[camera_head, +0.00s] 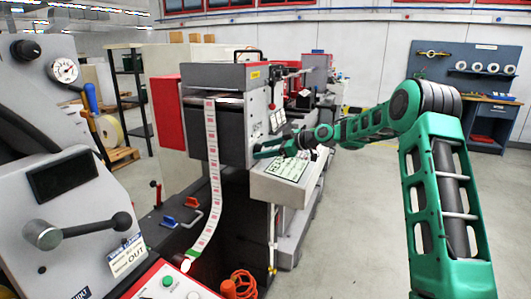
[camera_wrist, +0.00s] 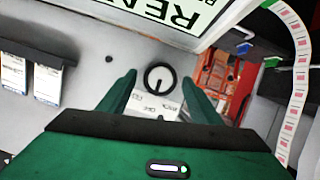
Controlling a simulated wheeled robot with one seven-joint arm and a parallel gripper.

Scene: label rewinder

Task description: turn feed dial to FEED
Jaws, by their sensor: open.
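The feed dial (camera_wrist: 160,77) is a small round black-rimmed knob with a light face and a dark pointer line, on a grey panel in the wrist view. A white label plate (camera_wrist: 155,105) lies beside it; its print is too small to read. My gripper (camera_wrist: 160,74) is open, with one green finger on each side of the dial in the picture. I cannot tell whether the fingers touch the dial or how far off they are. In the head view my gripper (camera_head: 257,151) is at the front of the grey label machine (camera_head: 215,75), and the dial cannot be made out.
A sign plate (camera_head: 287,167) lies on a ledge below my gripper. A printed label strip (camera_head: 213,150) hangs in a curve at the machine's front left. A lever panel (camera_head: 75,225) stands at the near left. The floor (camera_head: 360,220) right of the machine is clear.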

